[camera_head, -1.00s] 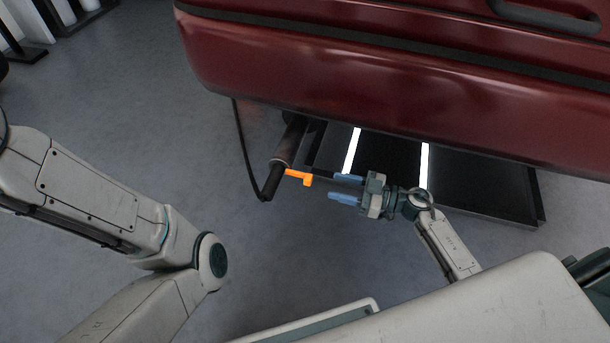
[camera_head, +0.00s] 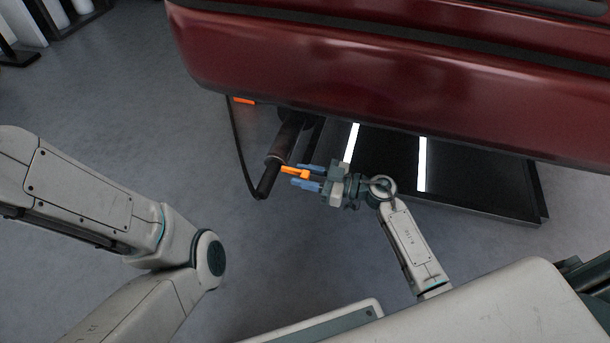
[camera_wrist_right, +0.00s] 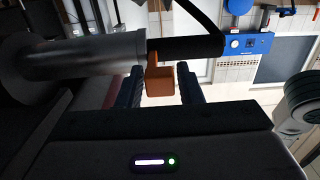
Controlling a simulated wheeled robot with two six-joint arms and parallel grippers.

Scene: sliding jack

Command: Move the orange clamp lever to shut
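The orange clamp lever (camera_head: 291,172) sticks out to the right from the dark jack handle (camera_head: 284,145) in the head view. My right gripper (camera_head: 302,176) is at the lever, with its blue fingers open on either side of the lever's end. In the right wrist view the lever (camera_wrist_right: 160,82) sits between the two dark fingers (camera_wrist_right: 160,88), close to the left one, with a narrow gap on the right. Contact cannot be told for sure. My left arm shows at the left, but its gripper is out of view.
A dark red car body (camera_head: 390,75) overhangs the jack area. A black platform with white strips (camera_head: 480,187) lies under it. A black cable (camera_head: 238,150) hangs left of the handle, near a small orange piece (camera_head: 243,100).

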